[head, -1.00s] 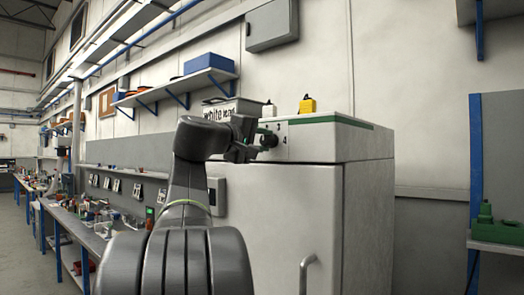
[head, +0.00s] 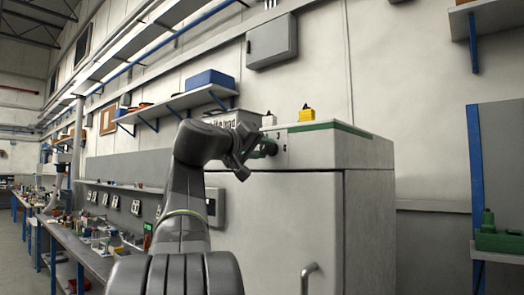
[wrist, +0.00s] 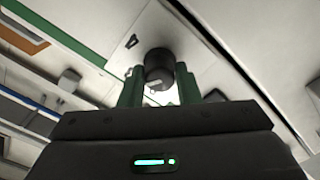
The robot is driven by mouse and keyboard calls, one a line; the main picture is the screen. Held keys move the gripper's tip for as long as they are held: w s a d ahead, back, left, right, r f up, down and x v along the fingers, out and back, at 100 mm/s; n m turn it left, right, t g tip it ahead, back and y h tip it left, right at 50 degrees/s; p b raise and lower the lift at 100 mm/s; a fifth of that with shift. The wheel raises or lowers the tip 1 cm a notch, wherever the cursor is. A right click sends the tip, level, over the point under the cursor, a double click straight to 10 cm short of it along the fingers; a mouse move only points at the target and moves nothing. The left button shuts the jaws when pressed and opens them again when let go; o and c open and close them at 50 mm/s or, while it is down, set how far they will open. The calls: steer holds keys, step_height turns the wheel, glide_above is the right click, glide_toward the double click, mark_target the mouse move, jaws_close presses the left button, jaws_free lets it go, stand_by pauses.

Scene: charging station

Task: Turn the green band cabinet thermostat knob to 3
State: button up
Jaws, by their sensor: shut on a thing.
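The cabinet (head: 270,225) is white, with a green band (head: 312,127) along its top edge. Its dark round thermostat knob (wrist: 159,62) is on the front panel, and a pale mark shows on its face. My gripper (wrist: 159,84) has its green fingers shut on the knob from both sides. In the head view my gripper (head: 266,149) is at the upper left of the cabinet front and mostly covers the knob. A printed 4 (wrist: 131,41) shows beside the knob in the wrist view. I cannot tell which number the mark points to.
A yellow item (head: 306,114) and a white-labelled box (head: 232,119) stand behind or on the cabinet top. The cabinet door handle (head: 309,275) is lower down. A cluttered workbench (head: 85,245) runs along the left. A green item (head: 497,235) sits on a shelf at the right.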

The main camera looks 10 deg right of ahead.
steer(key=shift+f, duration=0.1)
steer(key=o, duration=1)
steer(key=b+v, duration=0.1)
steer(key=v, duration=1.2)
steer(key=shift+s+a, duration=0.25)
steer(key=shift+a, duration=0.05)
steer(key=p+x, duration=0.1)
steer(key=x, duration=1.3)
steer(key=shift+s+a, duration=0.1)
steer(key=shift+a, duration=0.05)
